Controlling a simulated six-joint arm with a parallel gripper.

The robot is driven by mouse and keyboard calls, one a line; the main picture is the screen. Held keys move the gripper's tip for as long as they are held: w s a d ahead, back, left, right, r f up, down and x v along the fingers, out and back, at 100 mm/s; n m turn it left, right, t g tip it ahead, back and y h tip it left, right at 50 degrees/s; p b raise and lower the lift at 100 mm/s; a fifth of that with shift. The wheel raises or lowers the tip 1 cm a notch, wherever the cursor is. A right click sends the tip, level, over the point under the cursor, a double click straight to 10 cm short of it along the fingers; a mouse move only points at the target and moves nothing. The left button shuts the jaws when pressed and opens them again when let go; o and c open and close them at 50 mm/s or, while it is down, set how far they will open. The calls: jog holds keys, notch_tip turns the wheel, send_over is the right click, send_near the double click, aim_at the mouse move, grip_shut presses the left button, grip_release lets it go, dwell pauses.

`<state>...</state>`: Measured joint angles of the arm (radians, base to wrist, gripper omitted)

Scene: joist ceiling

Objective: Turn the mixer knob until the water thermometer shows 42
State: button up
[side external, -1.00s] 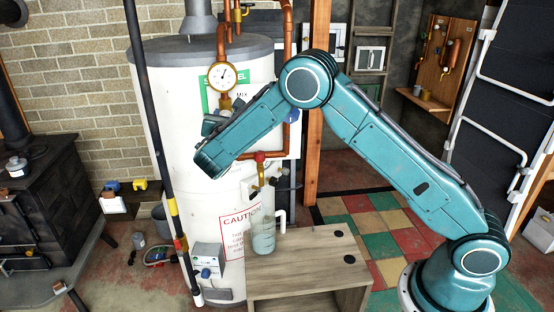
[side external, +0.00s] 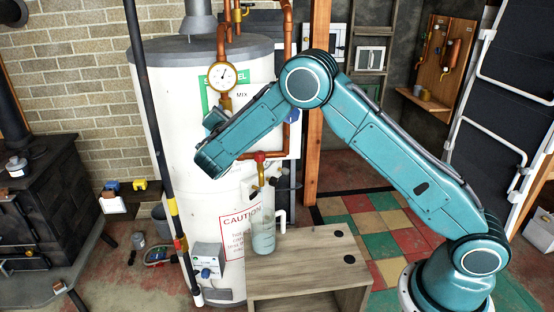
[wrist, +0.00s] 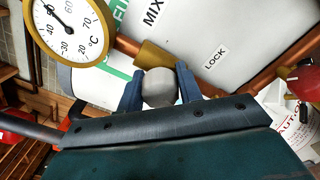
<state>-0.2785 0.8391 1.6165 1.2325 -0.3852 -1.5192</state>
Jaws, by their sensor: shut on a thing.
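The mixer knob (wrist: 160,88) is a grey, rounded piece in front of a brass valve body (wrist: 152,56) in the wrist view. My gripper (wrist: 160,76) is shut on it, one blue finger on each side. In the side view my gripper (side external: 214,118) is at the tank's front, below the dial, and the knob is hidden there. The water thermometer (wrist: 67,27) is a round white °C dial with a brass rim. Its black needle points up and left, near the 50 mark; the exact value is hard to read. The dial also shows in the side view (side external: 222,76).
The white tank (side external: 180,140) stands behind my gripper, with copper pipes (side external: 287,60) beside it. A red-handled valve (side external: 260,156) sits below, above a clear jug (side external: 263,235) on a wooden bench (side external: 310,262). A dark striped pole (side external: 160,150) stands left of my gripper.

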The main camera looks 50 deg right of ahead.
jog(key=o, duration=1)
jog(key=v, duration=1.4)
jog(key=shift+r, duration=0.1)
